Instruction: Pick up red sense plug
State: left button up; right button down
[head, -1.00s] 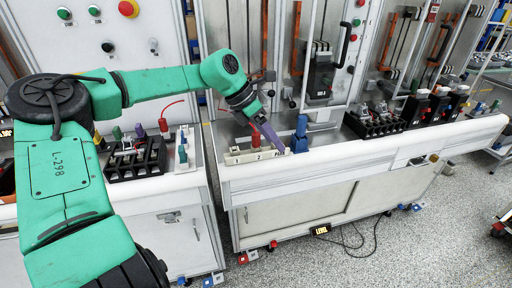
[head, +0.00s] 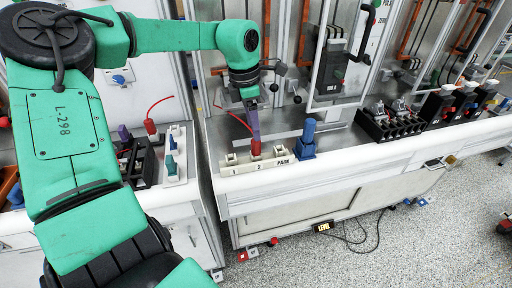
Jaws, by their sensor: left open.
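A red sense plug (head: 255,148) with a thin red lead stands in the white holder (head: 230,169) on the bench, by the mark "2". The holder is marked 1, 2 and PARK. My left gripper (head: 254,134) comes down from above with its purple fingers pointing down, its tips at the top of this plug. It is open; I cannot tell whether the fingers straddle or touch the plug. My right gripper is not in view.
A blue upright part (head: 305,138) stands right of the holder. Another red plug (head: 150,126) with a red lead is on the left bench. A dark breaker (head: 332,72) hangs behind on the panel. Black terminal blocks (head: 388,122) stand further right.

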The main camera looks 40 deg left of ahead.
aim_at(256, 150)
pick_arm(q)
jog(key=f+p, duration=0.1)
jog(key=f, duration=0.3)
jog(key=w+f+p, duration=0.1)
jog(key=f, duration=0.1)
jog(key=shift+w+f+p, duration=0.1)
jog(key=shift+f+p, duration=0.25)
jog(key=shift+f, duration=0.15)
jog(key=shift+a, duration=0.1)
grip_shut()
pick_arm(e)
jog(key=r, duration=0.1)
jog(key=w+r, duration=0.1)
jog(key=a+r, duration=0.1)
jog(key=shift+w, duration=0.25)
